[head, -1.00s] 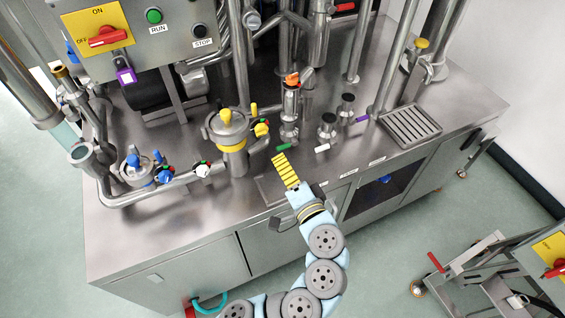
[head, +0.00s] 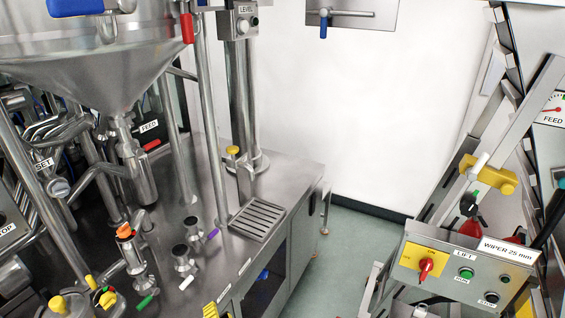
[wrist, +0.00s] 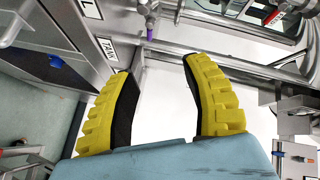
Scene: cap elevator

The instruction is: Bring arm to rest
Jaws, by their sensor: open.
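My gripper (wrist: 158,70) shows in the wrist view with its two yellow, black-lined fingers spread apart and nothing between them. In the head view only a small yellow part of my gripper (head: 211,309) shows at the bottom edge, by the front edge of the steel worktop (head: 215,262). The rest of my arm is outside that view. The wrist view shows a labelled steel cabinet front at the left and piping at the top, beyond the fingers.
Steel fittings (head: 183,262), an orange-topped valve (head: 125,232) and a drain grate (head: 258,220) stand on the worktop. A large steel hopper (head: 95,60) hangs above. A lift control box (head: 465,268) stands at the right. Green floor (head: 345,240) lies clear between.

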